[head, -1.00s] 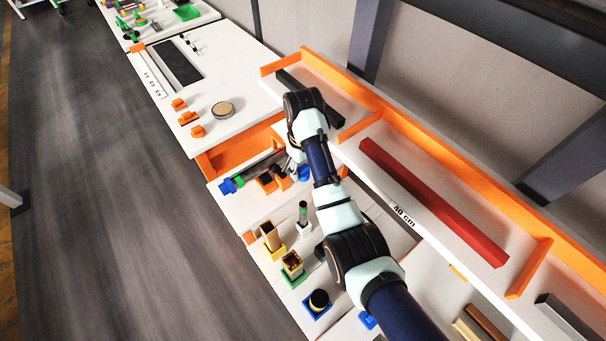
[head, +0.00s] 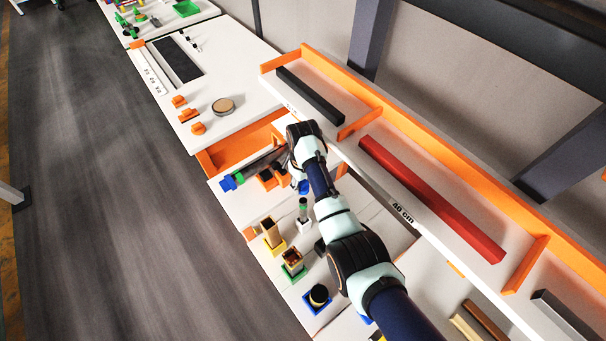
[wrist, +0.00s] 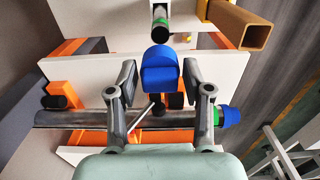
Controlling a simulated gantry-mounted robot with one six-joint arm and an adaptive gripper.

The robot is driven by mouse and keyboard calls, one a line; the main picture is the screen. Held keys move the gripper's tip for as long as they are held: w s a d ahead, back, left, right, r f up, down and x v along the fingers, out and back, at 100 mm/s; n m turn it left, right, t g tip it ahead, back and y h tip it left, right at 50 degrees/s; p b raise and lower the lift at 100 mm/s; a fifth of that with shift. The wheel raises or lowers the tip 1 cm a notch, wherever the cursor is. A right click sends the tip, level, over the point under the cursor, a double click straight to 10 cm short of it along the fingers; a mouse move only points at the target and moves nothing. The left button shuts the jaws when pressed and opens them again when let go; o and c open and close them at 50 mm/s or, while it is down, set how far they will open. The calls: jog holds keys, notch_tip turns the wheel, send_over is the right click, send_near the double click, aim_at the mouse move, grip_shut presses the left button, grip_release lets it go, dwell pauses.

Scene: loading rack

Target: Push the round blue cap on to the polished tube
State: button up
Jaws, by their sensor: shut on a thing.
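My gripper (wrist: 158,76) is shut on a rounded blue cap (wrist: 158,66), which sits between its two fingertips in the wrist view. In the head view the cap (head: 303,187) shows just below my wrist. A polished grey tube (wrist: 75,119) lies across behind the fingers, with a green band and a blue end piece (wrist: 229,117) at its right end. In the head view this tube (head: 262,163) lies left of my wrist, its far end partly hidden. A short dark upright tube with a green band (wrist: 160,27) stands ahead of the held cap, apart from it.
A brown square tube (wrist: 239,24) stands beside the short tube. Orange blocks (head: 267,179) are by the lying tube. A shelf with a red bar (head: 430,198) runs along the right.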

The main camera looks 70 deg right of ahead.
aim_at(303, 201)
jog(key=shift+a+f, duration=0.1)
jog(key=shift+f, duration=0.8)
notch_tip(303, 201, down, 5)
jog(key=b, duration=0.5)
jog(key=shift+r, duration=0.15)
jog(key=shift+f+b, duration=1.05)
jog(key=shift+f, duration=0.6)
dwell(1.3)
jog(key=o, duration=0.9)
jog(key=shift+s, duration=0.1)
notch_tip(303, 201, up, 12)
dwell(0.4)
